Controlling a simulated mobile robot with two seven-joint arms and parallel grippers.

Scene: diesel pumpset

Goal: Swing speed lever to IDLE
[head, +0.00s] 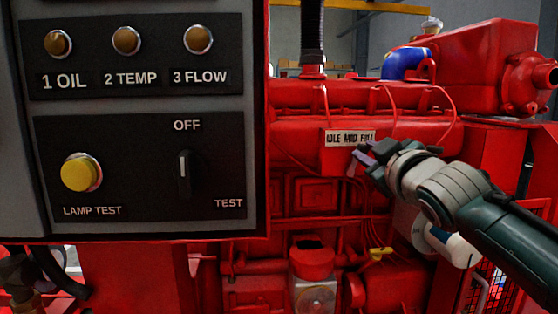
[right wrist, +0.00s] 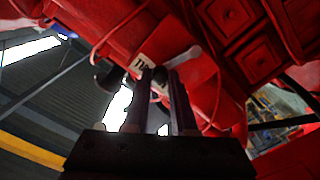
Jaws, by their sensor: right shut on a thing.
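The speed plate (head: 350,137), lettered IDLE MID FULL, is on the red engine, right of the control panel. My right gripper (head: 364,156) is just below the plate's right end, near the FULL lettering. In the right wrist view its two fingers (right wrist: 161,85) are close together at the plate's lower edge, shut on the speed lever. Part of the plate (right wrist: 146,58) shows behind the fingertips.
The control panel (head: 150,222) fills the left, with a yellow lamp test button (head: 80,172) and a black selector knob (head: 187,174). Thin red pipes (head: 447,112) run close around the plate. A yellow-handled valve (head: 378,254) sits below my right gripper.

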